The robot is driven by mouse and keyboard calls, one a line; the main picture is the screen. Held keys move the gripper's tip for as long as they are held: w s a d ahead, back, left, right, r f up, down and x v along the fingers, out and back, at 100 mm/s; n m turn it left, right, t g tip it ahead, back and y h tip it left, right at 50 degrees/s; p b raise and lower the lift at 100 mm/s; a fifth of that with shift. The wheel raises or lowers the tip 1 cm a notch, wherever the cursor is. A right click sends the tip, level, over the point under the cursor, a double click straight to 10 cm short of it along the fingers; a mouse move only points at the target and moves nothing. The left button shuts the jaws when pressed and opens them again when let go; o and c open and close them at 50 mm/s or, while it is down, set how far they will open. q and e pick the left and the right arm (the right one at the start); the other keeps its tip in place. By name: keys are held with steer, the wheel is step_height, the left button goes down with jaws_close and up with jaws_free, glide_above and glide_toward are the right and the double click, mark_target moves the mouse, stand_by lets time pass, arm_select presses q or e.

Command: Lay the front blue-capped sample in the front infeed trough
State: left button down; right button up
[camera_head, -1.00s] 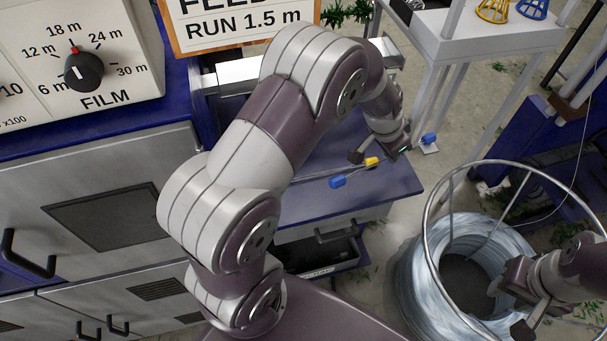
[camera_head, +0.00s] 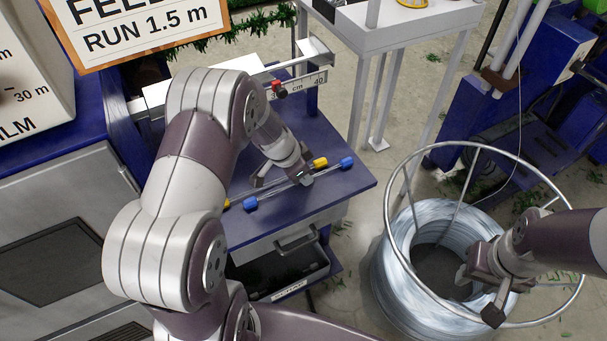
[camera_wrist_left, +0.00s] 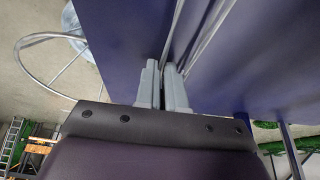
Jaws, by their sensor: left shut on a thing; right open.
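The blue-capped sample is a thin rod with a blue cap (camera_head: 250,203) at its left end and another blue cap (camera_head: 347,163) at its right end. It lies over the blue tabletop (camera_head: 335,190). My left gripper (camera_head: 300,181) is shut on its rod near the middle. I cannot tell whether the rod touches the tabletop. In the left wrist view, the shut fingers (camera_wrist_left: 165,85) have a thin rod at their tips, with another rod beside it. My right gripper (camera_head: 480,297) is open and empty over the wire coil. I cannot identify the front infeed trough.
A yellow-capped rod (camera_head: 320,162) lies just behind the blue-capped one. A rail with a centimetre scale (camera_head: 300,87) and a red clamp (camera_head: 279,88) stands at the table's back. A wire coil (camera_head: 400,270) inside a metal ring stands right. The tabletop's right end is clear.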

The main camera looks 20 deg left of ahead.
arm_select(q)
steer(key=shift+f, duration=0.1)
steer(key=c, duration=1.5)
jaws_free()
